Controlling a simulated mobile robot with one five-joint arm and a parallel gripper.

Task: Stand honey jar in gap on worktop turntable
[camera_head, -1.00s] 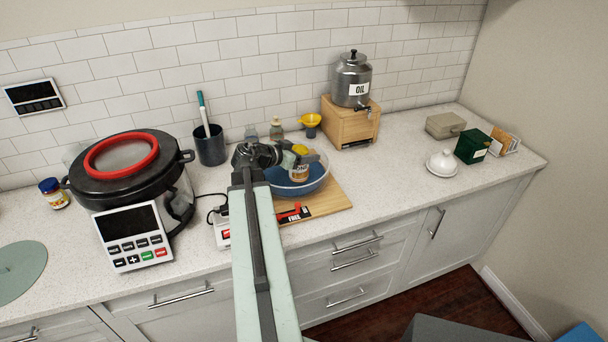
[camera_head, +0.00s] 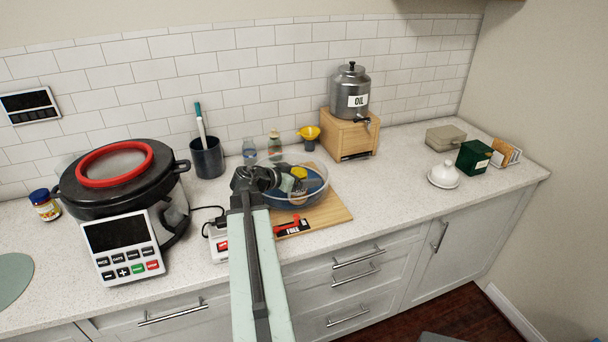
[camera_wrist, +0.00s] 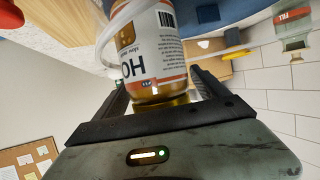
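The honey jar, with a white and orange label reading "HO" and amber contents, fills the upper middle of the wrist view (camera_wrist: 152,55). It shows upside down there, between the two fingers of my gripper (camera_wrist: 165,95), which look shut on it. In the head view my gripper (camera_head: 272,180) is at the left side of the blue turntable (camera_head: 318,190), which has a clear raised rim. A yellow lid (camera_head: 299,172) shows over the turntable beside my gripper. My gripper hides much of the turntable's left part, and I cannot see the gap clearly.
The turntable is on a wooden board (camera_head: 335,212). Two small bottles (camera_head: 249,152) (camera_head: 274,147) and a yellow funnel (camera_head: 309,133) stand behind it. An oil dispenser (camera_head: 350,92) is on a wooden stand. A large cooker (camera_head: 120,180) stands left.

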